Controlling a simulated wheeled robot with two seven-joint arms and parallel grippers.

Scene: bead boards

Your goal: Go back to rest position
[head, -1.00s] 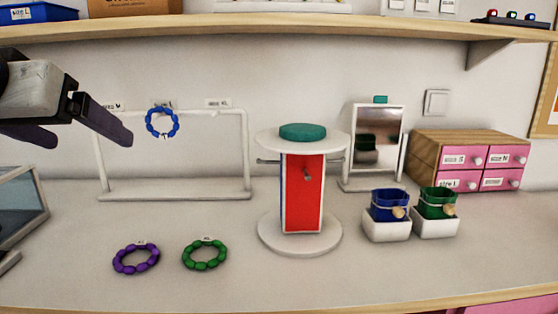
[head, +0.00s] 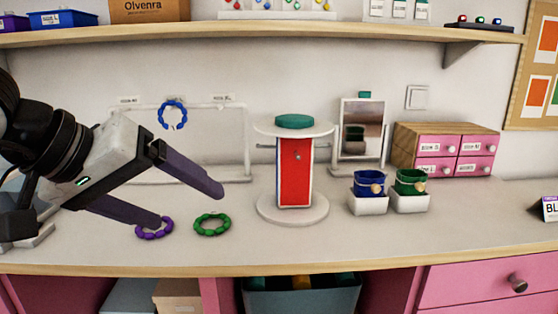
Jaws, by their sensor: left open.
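My left gripper (head: 192,204) reaches in from the left, above the left part of the desk. Its two dark fingers are spread wide with nothing between them. A purple bead bracelet (head: 155,231) lies on the desk, partly hidden behind the lower finger. A green bead bracelet (head: 212,225) lies flat to its right, in full view. A blue bead bracelet (head: 172,115) hangs on the white rack (head: 237,180) behind the gripper. My right gripper is not in view.
A round stand with a red panel (head: 295,175) is at the desk's middle. Blue (head: 370,184) and green (head: 410,182) pouches sit in white holders on the right. A mirror (head: 362,130) and pink drawers (head: 436,167) stand behind. The front right desktop is clear.

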